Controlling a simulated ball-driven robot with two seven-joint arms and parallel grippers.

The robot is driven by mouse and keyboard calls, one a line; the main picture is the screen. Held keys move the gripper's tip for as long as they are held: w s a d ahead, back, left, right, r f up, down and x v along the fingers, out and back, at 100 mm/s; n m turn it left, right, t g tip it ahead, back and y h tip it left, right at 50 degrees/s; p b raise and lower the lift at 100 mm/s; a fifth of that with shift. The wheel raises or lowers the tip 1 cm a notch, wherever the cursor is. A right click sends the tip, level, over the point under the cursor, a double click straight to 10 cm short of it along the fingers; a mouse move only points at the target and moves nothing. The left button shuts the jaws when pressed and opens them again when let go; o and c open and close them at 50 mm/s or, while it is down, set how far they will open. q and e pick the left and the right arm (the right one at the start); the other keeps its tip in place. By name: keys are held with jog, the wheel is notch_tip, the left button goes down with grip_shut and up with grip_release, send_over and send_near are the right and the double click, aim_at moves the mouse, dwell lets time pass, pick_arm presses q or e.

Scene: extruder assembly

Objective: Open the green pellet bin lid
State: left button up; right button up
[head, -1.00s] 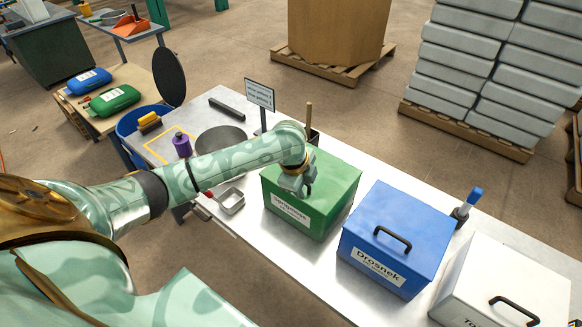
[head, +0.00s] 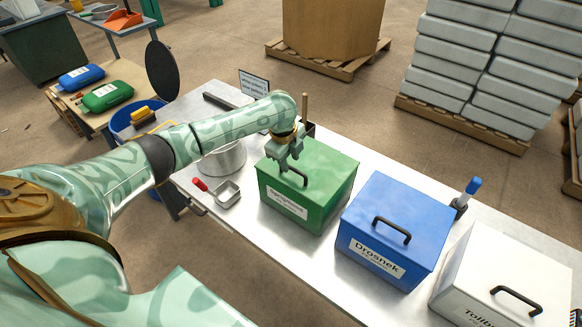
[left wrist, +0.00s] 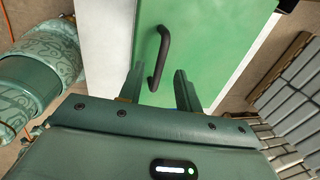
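The green pellet bin (head: 312,205) stands on the metal table with its lid (head: 325,172) closed. A black bar handle (head: 294,178) sits on the lid near its front edge. My left gripper (head: 283,165) is above the handle, pointing down. In the left wrist view the black handle (left wrist: 160,58) shows against the green lid (left wrist: 215,40), and the fingers of my left gripper (left wrist: 157,82) are spread apart with the handle's near end between them. I cannot tell whether they touch it. My right gripper is not in view.
A blue bin (head: 390,235) and a white bin (head: 505,275) with black handles stand to the right. A scoop with a red handle (head: 226,193) lies left of the green bin. A blue-handled brush (head: 467,195) stands behind the blue bin.

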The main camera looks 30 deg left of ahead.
pick_arm(q)
jog(key=shift+w+f, duration=0.2)
jog(key=shift+f, duration=0.85)
